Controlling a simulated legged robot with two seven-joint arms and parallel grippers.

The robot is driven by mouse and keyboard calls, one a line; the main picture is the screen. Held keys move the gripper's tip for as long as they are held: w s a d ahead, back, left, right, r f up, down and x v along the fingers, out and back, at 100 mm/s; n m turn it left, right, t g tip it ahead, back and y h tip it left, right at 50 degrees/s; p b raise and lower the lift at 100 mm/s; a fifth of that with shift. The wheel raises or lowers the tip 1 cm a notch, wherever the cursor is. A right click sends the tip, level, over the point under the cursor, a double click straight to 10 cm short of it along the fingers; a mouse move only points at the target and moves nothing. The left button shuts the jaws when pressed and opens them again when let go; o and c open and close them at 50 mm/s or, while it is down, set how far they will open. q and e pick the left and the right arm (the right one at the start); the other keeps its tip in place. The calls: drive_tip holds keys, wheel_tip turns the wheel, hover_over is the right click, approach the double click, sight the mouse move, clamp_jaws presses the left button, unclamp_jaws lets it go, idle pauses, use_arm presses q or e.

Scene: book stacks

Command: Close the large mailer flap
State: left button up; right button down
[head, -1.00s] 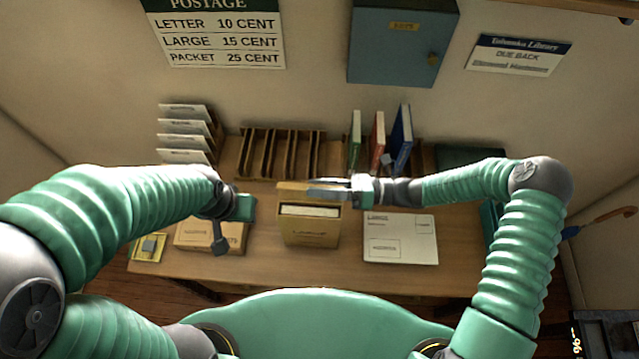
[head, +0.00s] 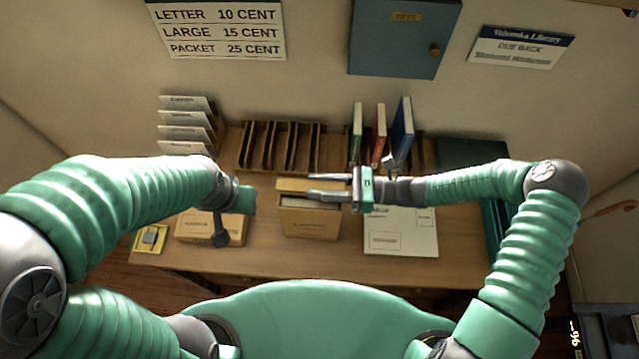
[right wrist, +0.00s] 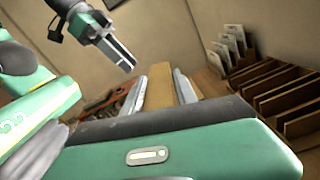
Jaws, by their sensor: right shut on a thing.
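The tan mailer (head: 311,224) stands on the desk in the middle of the head view, its printed front facing me; the print is too small to read surely. Its tan flap (head: 287,185) is up at the top back edge. My right gripper (head: 322,186) reaches in from the right and is shut on the flap, one finger on each side. The right wrist view shows the flap (right wrist: 161,87) between the two fingers. My left gripper (head: 222,232) hangs left of the mailer, above a flat tan box (head: 195,229); its opening is unclear.
A white printed mailer (head: 402,240) lies flat to the right. Behind stand a wooden slotted rack (head: 278,146), several upright white cards (head: 183,118) and upright books (head: 402,130). A small yellow pad (head: 149,239) lies at left. The front desk strip is clear.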

drive_tip(key=shift+f, duration=0.15)
use_arm(q)
drive_tip(key=shift+w, duration=0.1)
use_arm(e)
drive_tip(key=c, duration=1)
unclamp_jaws()
drive_tip(key=shift+c, duration=0.2)
drive_tip(key=shift+d, duration=0.1)
drive_tip(key=shift+d, duration=0.3)
use_arm(q)
drive_tip(key=b+x, duration=0.2)
drive_tip(key=s+b+x, duration=0.1)
drive_tip(key=b+x, duration=0.1)
drive_tip(key=shift+f+b, duration=0.4)
drive_tip(key=shift+f, duration=0.1)
use_arm(e)
drive_tip(key=d, duration=1.6)
drive_tip(key=shift+d, duration=0.15)
use_arm(q)
drive_tip(key=shift+o, duration=0.3)
use_arm(e)
drive_tip(key=shift+w, duration=0.1)
